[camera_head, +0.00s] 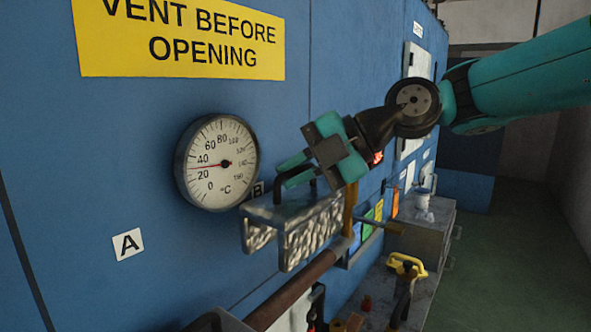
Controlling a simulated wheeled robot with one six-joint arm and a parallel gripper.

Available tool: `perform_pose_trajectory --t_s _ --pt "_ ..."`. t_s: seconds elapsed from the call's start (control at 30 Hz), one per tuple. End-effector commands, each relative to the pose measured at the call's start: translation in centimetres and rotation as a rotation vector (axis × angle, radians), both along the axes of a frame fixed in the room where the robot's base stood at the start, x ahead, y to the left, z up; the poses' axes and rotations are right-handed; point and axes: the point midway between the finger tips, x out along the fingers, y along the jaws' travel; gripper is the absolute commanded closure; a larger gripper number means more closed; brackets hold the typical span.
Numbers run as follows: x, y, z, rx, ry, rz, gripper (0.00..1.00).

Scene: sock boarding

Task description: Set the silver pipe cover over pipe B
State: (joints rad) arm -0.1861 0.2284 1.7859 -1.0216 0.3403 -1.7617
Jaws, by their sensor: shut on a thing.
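My gripper (291,171) is shut on the dark handle on top of the silver pipe cover (312,236). The cover is a channel with a flat top, two hanging sides and a crinkled silver face. It is held in front of the blue wall, with its open side down. A brown pipe (296,294) runs below the cover, and a gap seems to show between them. The B label (257,190) is on the wall just behind the gripper and cover, partly hidden. I cannot tell for sure which pipe is B.
A round dial gauge (217,163) sticks out of the wall close left of my gripper. The A label (128,243) is at lower left. A brass-coloured pipe (350,206) stands right beside the cover.

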Motion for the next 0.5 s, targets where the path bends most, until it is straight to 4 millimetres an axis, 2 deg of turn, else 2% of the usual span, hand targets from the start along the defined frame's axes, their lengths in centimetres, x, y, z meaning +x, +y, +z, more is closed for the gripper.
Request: perform_pose_trajectory --t_s 0.33,0.5 --pt "-0.1 -0.2 -0.1 0.001 -0.002 0.002 1.00" --pt "-0.1 -0.3 -1.7 0.001 0.000 0.000 1.00"
